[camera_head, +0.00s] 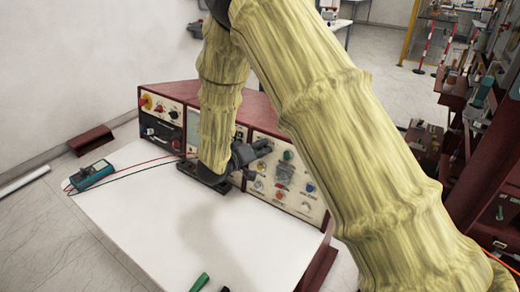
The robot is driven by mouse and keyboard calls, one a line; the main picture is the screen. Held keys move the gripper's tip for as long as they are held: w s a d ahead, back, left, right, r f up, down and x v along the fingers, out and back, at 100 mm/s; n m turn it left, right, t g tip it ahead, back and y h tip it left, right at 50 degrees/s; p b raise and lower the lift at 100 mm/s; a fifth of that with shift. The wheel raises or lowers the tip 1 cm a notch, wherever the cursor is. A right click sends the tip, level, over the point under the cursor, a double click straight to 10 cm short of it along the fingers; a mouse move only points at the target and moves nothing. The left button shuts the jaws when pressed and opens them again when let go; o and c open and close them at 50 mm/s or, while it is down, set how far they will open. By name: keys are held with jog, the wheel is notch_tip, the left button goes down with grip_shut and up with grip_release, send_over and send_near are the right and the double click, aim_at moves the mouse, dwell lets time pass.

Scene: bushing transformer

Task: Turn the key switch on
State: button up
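A dark red control console (262,108) stands at the back of a white table. Its right front panel (300,195) carries several small coloured buttons and knobs. I cannot tell which of them is the key switch; they are too small, and my arm hides part of the console. My gripper (266,148) is dark and sits in front of this panel, near its upper left part. Its fingertips point toward the panel. I cannot tell whether it touches anything, or whether its fingers are open or shut.
The white tabletop (180,240) is mostly clear. A teal multimeter (92,174) with red and black leads lies at its left edge. Two green-and-black items (200,282) lie at the front edge. A dark red rack (490,150) with equipment stands at the right.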

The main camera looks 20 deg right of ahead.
jog(key=shift+w+d+f, duration=0.1)
jog(key=shift+w+f, duration=0.2)
jog(key=shift+s+r, duration=0.2)
jog(key=shift+c, duration=1)
jog(key=shift+f, duration=0.1)
grip_shut()
